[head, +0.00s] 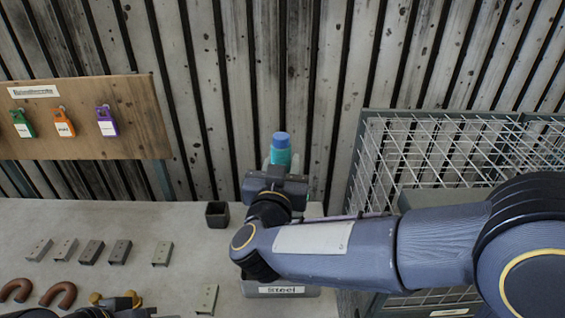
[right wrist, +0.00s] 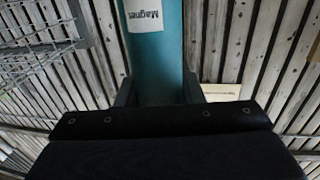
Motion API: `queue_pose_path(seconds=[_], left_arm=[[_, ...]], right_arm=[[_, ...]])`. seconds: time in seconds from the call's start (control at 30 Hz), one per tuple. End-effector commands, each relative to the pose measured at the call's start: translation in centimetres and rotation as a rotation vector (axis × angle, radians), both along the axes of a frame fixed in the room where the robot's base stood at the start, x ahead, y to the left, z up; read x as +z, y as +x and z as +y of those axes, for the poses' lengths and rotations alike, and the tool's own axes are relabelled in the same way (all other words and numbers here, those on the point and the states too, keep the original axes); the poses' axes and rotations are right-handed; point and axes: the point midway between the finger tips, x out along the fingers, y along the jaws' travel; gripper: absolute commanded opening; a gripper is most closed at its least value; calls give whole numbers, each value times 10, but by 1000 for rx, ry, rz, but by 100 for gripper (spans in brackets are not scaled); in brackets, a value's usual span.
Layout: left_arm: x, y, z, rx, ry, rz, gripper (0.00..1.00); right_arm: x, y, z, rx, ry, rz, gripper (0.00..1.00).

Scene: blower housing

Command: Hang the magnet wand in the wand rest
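The magnet wand (head: 281,152) is teal with a blue cap. It stands up from my right gripper (head: 277,174) near the back wall, beyond the bench's back part. In the right wrist view the teal wand (right wrist: 154,45), with a white "Magnet" label, sits between the two dark fingers, which are closed against its sides. Its lower part is hidden. A small dark square cup (head: 217,214) stands at the bench's back, left of the gripper; I cannot tell whether it is the wand rest. Dark parts of my left arm show at the bottom left edge; its fingers are not clear.
Metal brackets (head: 91,252) and brown bent pipes (head: 60,295) lie on the bench (head: 180,215). A "Steel" bin (head: 282,291) is below my right arm. A wire cage (head: 425,150) stands at right; a wooden board (head: 95,140) with coloured tags is at left.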

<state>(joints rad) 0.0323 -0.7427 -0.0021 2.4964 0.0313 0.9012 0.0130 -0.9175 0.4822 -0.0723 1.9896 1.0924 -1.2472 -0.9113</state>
Motion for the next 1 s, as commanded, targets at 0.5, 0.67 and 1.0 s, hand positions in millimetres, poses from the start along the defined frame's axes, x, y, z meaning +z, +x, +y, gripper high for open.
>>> queue_pose_path(seconds=[0.5,0.67,1.0], left_arm=[[-1,0,0,0,0,0,36],[-8,0,0,0,0,0,36],[-17,0,0,0,0,0,36]], right_arm=[[-1,-4,1,2,-1,0,59],[-1,-25,5,4,1,-2,59],[0,-73,12,2,2,-1,59]])
